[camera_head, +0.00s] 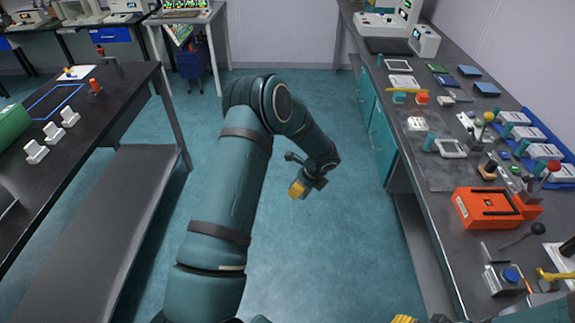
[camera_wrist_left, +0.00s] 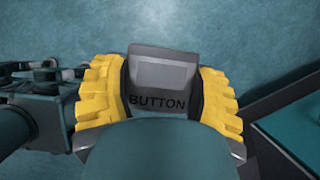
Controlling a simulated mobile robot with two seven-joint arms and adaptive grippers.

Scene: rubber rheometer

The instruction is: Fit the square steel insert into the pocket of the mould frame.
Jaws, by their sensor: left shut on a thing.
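My left gripper (camera_head: 298,188) hangs over the open floor between the two benches, away from both worktops. Dark lettering reading BUTTON shows just below that face. A pale square frame (camera_head: 451,148) lies on a mat on the right bench. It may be the mould frame, but its pocket is too small to make out. A yellow tip of my right gripper (camera_head: 403,319) shows at the bottom edge; the rest is out of view.
The right bench (camera_head: 398,165) is crowded, with an orange case (camera_head: 486,208), a red-knobbed lever (camera_head: 553,168) and several small devices. The left bench (camera_head: 105,103) holds several white switches and a green object (camera_head: 12,123). The floor between them is clear.

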